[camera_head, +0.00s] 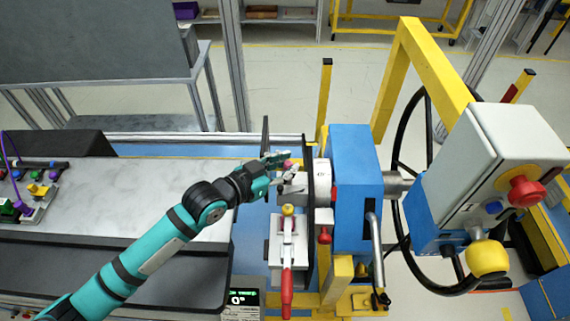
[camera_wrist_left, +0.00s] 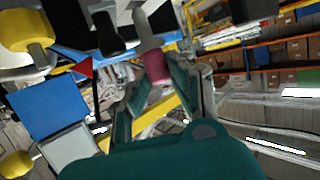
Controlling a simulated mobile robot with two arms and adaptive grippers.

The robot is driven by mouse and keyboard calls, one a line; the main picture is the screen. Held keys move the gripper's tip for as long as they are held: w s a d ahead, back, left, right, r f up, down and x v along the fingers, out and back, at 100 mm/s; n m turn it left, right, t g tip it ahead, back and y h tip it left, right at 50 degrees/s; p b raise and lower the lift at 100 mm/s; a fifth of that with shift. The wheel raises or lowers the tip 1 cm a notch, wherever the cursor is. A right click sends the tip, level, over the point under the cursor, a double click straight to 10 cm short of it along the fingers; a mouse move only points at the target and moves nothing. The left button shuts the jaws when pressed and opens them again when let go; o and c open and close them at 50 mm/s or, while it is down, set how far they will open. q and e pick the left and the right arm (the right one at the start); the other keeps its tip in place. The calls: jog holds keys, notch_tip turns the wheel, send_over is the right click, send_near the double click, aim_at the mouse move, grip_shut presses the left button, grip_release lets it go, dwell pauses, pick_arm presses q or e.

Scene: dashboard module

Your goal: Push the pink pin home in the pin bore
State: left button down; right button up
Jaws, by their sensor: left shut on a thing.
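My left gripper (camera_head: 280,167) reaches in from the left and is shut on the pink pin (camera_head: 287,163). In the left wrist view the pink pin (camera_wrist_left: 156,67) shows as a short pink cylinder between the two fingers of my left gripper (camera_wrist_left: 163,85). The gripper is beside the upper part of the dark upright plate (camera_head: 309,215), near a white block (camera_head: 322,172). I cannot make out the pin bore; the fingers and block cover that area. How deep the pin sits cannot be told. My right gripper is not in view.
A clamp with a red handle (camera_head: 287,280) and a yellow knob (camera_head: 288,210) stands below the gripper. A blue housing (camera_head: 352,190) is to the right. A white control box with a red button (camera_head: 525,191) is farther right. The marble-like tabletop (camera_head: 150,185) is largely clear.

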pick_arm(q)
jog(key=shift+r+p, duration=0.1)
jog(key=shift+p, duration=0.2)
jog(key=shift+p, duration=0.65)
dwell(1.1)
jog(key=shift+f+b, duration=1.2)
jog(key=shift+f, duration=0.7)
jog(key=c, duration=1.1)
grip_release()
jog(key=shift+f+y, duration=0.15)
jog(key=shift+y, duration=0.15)
jog(key=shift+s, duration=0.1)
jog(key=v, duration=1.2)
